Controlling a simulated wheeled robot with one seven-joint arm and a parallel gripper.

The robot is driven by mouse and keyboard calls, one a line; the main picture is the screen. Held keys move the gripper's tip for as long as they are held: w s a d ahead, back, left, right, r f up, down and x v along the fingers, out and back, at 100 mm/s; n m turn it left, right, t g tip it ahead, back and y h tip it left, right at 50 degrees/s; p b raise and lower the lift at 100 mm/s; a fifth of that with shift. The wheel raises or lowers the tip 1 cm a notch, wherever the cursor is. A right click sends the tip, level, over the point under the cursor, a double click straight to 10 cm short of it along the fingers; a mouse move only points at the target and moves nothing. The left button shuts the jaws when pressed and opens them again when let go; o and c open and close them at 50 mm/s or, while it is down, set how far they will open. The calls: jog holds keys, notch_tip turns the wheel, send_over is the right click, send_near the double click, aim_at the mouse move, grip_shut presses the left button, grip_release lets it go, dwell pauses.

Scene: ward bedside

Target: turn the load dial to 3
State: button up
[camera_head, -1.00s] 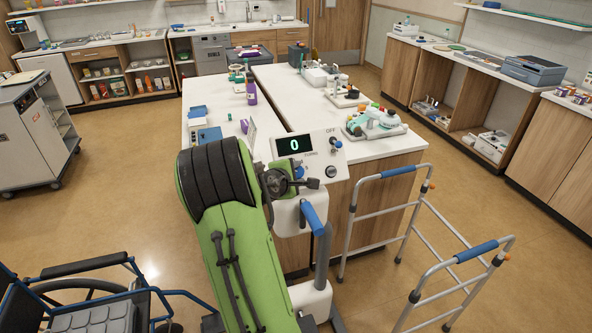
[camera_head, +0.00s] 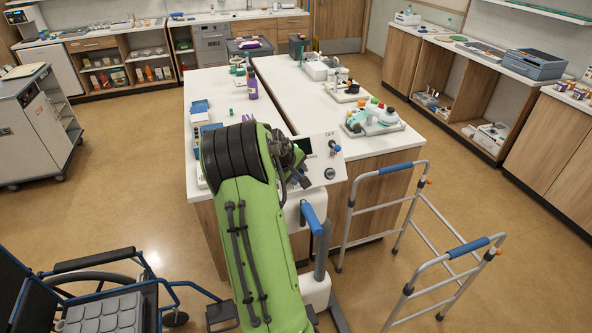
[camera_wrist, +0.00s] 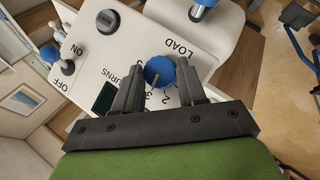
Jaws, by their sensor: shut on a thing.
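The load dial (camera_wrist: 160,72) is a blue round knob on a white panel, seen in the wrist view beside the word LOAD, with numbers printed around it. My gripper (camera_wrist: 155,82) has its two dark fingers on either side of the dial, shut on it. The panel (camera_head: 326,170) also shows in the head view, where my green arm covers the dial and most of the display (camera_head: 303,147). The display's reading is hidden there. In the wrist view the display is a dark window (camera_wrist: 104,98) partly behind a finger, and I cannot read it.
An ON/OFF toggle (camera_wrist: 66,66) and a black knob (camera_wrist: 108,21) sit on the same panel. A walker (camera_head: 415,225) stands to the right, and a wheelchair (camera_head: 100,290) at the lower left. The counter (camera_head: 290,95) behind holds bottles and trays.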

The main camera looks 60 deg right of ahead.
jog(key=shift+d+r+m+y, duration=0.1)
jog(key=shift+m+y, duration=0.2)
jog(key=shift+m, duration=0.2)
dwell(0.3)
jog(key=o, duration=1.1)
jog(key=shift+c, duration=0.2)
jog(key=v, duration=1.5)
jog(key=shift+r, duration=0.35)
